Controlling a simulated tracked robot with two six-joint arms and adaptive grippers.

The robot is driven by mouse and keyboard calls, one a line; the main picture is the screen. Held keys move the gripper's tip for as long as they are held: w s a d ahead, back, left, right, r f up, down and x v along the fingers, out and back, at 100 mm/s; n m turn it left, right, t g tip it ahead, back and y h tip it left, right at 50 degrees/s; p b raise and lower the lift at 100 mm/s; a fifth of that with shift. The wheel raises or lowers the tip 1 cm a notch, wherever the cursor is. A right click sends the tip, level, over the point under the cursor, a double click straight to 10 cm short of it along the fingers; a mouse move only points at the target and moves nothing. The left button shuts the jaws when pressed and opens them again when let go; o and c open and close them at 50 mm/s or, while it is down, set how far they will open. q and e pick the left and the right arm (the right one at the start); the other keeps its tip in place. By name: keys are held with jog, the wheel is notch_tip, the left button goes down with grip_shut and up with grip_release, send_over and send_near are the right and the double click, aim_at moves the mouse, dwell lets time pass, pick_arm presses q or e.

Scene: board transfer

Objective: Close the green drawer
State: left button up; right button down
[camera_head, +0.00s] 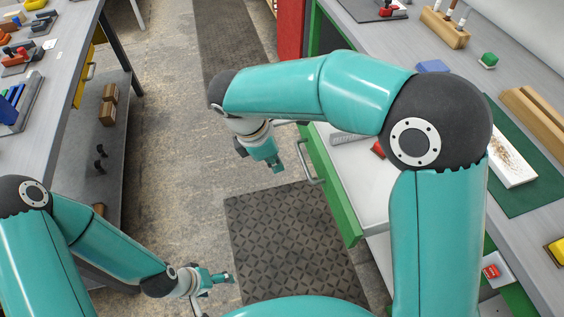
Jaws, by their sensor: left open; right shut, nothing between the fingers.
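The green drawer (345,205) is pulled out to the left from the bench on the right. Its green front and grey bar handle (310,166) face left, and its pale inside shows. My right gripper (276,165) is shut and empty, just left of the drawer's front near the handle. A small gap seems to lie between them; I cannot tell whether anything touches. My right arm crosses above the drawer and hides part of it. My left gripper (226,279) is open and empty, low over the floor, well left of the drawer.
A grey item and a red item (377,149) lie in the drawer. The right bench (536,225) carries a green mat, wooden blocks and a green cube. A left bench (62,80) has tools and a lower shelf. Between them are open floor and a dark patterned mat (285,240).

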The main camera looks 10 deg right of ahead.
pick_arm(q)
jog(key=shift+r+p, duration=0.45)
pick_arm(e)
jog(key=d+f, duration=0.6)
jog(key=f, duration=0.3)
jog(key=shift+d, duration=0.3)
jog(key=shift+w, duration=0.1)
